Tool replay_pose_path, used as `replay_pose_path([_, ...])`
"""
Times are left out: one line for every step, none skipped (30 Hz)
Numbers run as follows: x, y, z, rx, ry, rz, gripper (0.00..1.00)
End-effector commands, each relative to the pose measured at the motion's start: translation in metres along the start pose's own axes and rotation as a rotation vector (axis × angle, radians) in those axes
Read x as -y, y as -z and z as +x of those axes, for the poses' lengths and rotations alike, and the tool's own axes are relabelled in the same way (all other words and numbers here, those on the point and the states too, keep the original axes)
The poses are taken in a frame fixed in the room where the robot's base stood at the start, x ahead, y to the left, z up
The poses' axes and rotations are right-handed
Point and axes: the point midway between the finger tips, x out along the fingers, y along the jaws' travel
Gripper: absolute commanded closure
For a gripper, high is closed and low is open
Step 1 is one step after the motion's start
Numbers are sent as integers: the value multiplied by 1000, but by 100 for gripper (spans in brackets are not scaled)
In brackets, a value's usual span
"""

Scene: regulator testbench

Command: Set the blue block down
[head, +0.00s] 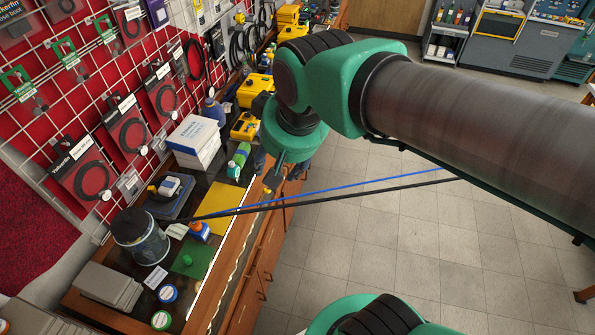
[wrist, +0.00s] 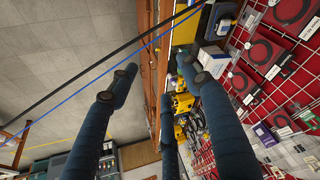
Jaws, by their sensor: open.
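My gripper (head: 270,181) hangs over the front edge of the bench in the head view, pointing down. In the wrist view its dark blue fingers (wrist: 160,88) are spread apart, and no object shows between them. I cannot clearly make out a blue block. A small blue object with an orange top (head: 199,231) stands on the bench by the green mat (head: 205,262), apart from my gripper; its exact shape is too small to tell. A yellow mat (head: 212,207) lies bare on the bench, nearer my gripper.
A dark canister (head: 140,238), grey slabs (head: 107,287), white boxes (head: 194,142) and a green bottle (head: 238,160) crowd the bench. A wire rack (head: 97,110) with hanging packages stands behind. Black and blue cables (head: 330,189) stretch across the view. The tiled floor (head: 375,240) is clear.

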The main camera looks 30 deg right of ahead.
Motion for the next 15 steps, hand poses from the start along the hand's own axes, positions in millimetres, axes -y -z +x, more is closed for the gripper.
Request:
replay_pose_path([-4,-10,-8,-18,-3,-7,52])
replay_pose_path([-7,-16,-11,-24,-5,-11,52])
replay_pose_path([-10,-23,-15,-34,-7,-18,52])
replay_pose_path([-12,-28,-17,-38,-9,-23,52])
replay_pose_path([-13,-33,-19,-44,-10,-26,52])
replay_pose_path([-15,-38,-22,-51,-12,-31,52])
replay_pose_path([-16,-42,-23,-55,-14,-35,52])
replay_pose_path([-17,-45,-25,-59,-15,-39,52])
replay_pose_path([-18,-48,-26,-63,-16,-42,52])
replay_pose_path([-19,-50,-27,-66,-17,-44,52])
replay_pose_path([-19,-52,-27,-68,-18,-45,52])
replay_pose_path([-20,-54,-28,-70,-19,-47,52])
replay_pose_path([-20,-55,-28,-70,-19,-48,52])
replay_pose_path([-20,-55,-28,-71,-19,-49,52])
replay_pose_path([-20,-56,-28,-71,-20,-49,52])
